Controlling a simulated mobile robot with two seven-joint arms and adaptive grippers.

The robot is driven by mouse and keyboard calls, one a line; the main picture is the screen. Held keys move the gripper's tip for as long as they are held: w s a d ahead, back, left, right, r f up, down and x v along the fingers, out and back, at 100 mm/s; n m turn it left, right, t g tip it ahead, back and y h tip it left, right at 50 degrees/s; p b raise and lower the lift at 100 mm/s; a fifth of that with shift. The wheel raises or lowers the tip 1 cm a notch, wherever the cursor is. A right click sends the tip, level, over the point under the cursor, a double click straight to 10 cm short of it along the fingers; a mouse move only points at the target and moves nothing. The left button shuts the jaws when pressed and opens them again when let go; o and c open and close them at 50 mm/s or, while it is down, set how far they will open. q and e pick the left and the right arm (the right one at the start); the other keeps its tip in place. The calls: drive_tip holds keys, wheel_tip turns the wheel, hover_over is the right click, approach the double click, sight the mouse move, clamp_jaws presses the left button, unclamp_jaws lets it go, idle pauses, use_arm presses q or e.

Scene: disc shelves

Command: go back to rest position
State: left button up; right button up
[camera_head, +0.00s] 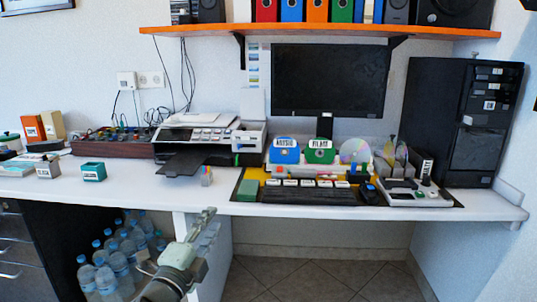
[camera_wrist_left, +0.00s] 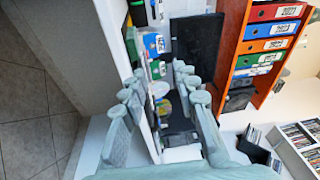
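My left gripper (camera_head: 207,226) is in front of the white desk's front edge, near the lower middle of the head view. In the left wrist view its two fingers stand apart with nothing held between them (camera_wrist_left: 160,90). The blue disc case marked MUSIC (camera_head: 285,152) and the green one marked FILMS (camera_head: 319,152) stand upright on the desk. A shiny disc (camera_head: 355,151) stands beside them, and more discs (camera_head: 395,155) stand in a holder to the right. My right gripper is not in view.
The white desk (camera_head: 130,187) carries a printer (camera_head: 207,137), a keyboard (camera_head: 309,196), a monitor (camera_head: 329,80) and a black computer tower (camera_head: 455,120). An orange shelf (camera_head: 320,31) hangs above. Water bottles (camera_head: 120,255) stand under the desk. Floor (camera_head: 310,280) is open beneath its right part.

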use_arm(q)
drive_tip(key=s+a+f+n+g+y, duration=0.2)
drive_tip(key=s+a+f+n, duration=0.15)
drive_tip(key=f, duration=0.35)
drive_tip(key=s+a+f+n+g+y, duration=0.2)
drive_tip(key=s+a+f+n+g, duration=0.15)
drive_tip(key=f, duration=0.45)
drive_tip(key=s+a+f+n+g+y, duration=0.2)
drive_tip(key=s+a+f+n, duration=0.15)
drive_tip(key=f, duration=0.35)
drive_tip(key=s+a+f+n+g, duration=0.1)
drive_tip(key=s+f+n+g, duration=0.1)
drive_tip(key=s+f, duration=0.2)
drive_tip(key=s+a+f+n+g, duration=0.1)
drive_tip(key=s+f+n+g, duration=0.2)
drive_tip(key=s, duration=0.8)
drive_tip(key=s+a+f+n+g, duration=0.1)
drive_tip(key=s+f+n+g, duration=0.2)
drive_tip(key=s+f, duration=0.3)
drive_tip(key=shift+s+f+p, duration=0.3)
drive_tip(key=shift+s, duration=0.45)
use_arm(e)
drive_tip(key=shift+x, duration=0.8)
use_arm(q)
drive_tip(key=shift+a, duration=0.1)
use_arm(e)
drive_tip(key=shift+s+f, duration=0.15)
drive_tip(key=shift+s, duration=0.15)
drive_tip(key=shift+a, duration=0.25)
